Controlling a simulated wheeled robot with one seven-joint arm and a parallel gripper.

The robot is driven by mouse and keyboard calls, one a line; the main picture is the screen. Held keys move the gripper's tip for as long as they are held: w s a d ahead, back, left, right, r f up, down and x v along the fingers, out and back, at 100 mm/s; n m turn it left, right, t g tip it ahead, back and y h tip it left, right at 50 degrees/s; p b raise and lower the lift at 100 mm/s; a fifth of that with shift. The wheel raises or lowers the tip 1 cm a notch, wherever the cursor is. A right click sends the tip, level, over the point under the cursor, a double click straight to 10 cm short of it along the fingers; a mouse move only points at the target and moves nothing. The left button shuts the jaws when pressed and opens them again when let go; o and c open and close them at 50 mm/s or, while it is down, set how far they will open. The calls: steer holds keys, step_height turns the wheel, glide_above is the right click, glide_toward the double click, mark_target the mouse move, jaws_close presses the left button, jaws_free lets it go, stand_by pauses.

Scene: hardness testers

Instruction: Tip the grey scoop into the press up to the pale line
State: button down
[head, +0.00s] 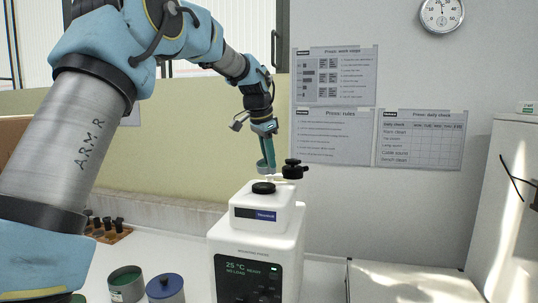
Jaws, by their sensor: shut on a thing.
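The white mounting press (225,240) stands on the bench at lower centre, with a dark display reading 25 °C and "ready". A black round cap (263,188) sits on its top, and a black knob (293,169) on an arm is swung to the right. My gripper (266,152) is above the top of the press, pointing down, shut on the grey scoop (263,166). The scoop shows only as a small greyish piece by the fingertips, just above the press. Its contents, its exact tilt and the pale line cannot be made out.
A green-grey open tin (126,284) and a blue-lidded jar (165,287) stand left of the press. A brown rack (107,230) with several black pieces is behind them. A white cabinet (507,220) stands at right. My arm covers the left side.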

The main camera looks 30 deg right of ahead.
steer(key=y, duration=0.1)
steer(key=r+g+y, duration=0.1)
steer(key=shift+d+r+g+y, duration=0.15)
steer(key=shift+r+g+y, duration=0.15)
steer(key=shift+y, duration=0.1)
steer(key=shift+r+g+y, duration=0.3)
steer(key=shift+y, duration=0.1)
